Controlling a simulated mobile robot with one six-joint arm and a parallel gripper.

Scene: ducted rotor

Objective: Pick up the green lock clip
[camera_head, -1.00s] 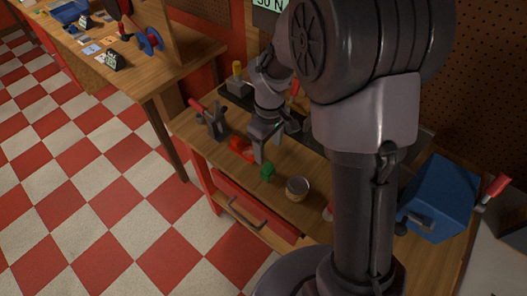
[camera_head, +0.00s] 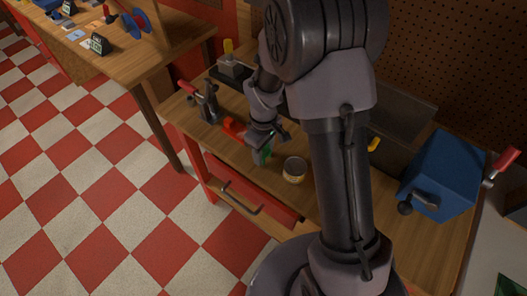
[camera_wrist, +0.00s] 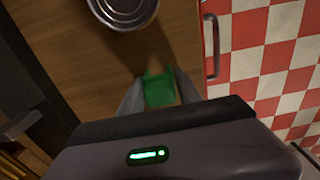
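The green lock clip (camera_wrist: 159,90) lies on the wooden bench top, between the two fingers of my gripper (camera_wrist: 160,92) in the wrist view. The fingers flank it closely on its left and right. I cannot tell whether they press on it or only stand around it. In the head view my gripper (camera_head: 264,146) is down at the clip (camera_head: 262,155), which is partly hidden by the fingers.
A round metal can (camera_head: 294,169) stands just right of the clip; it also shows in the wrist view (camera_wrist: 123,8). A red part (camera_head: 234,127) lies to the left, near a red-handled clamp (camera_head: 207,103). A blue box (camera_head: 442,175) is at the right. The bench's front edge is close.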

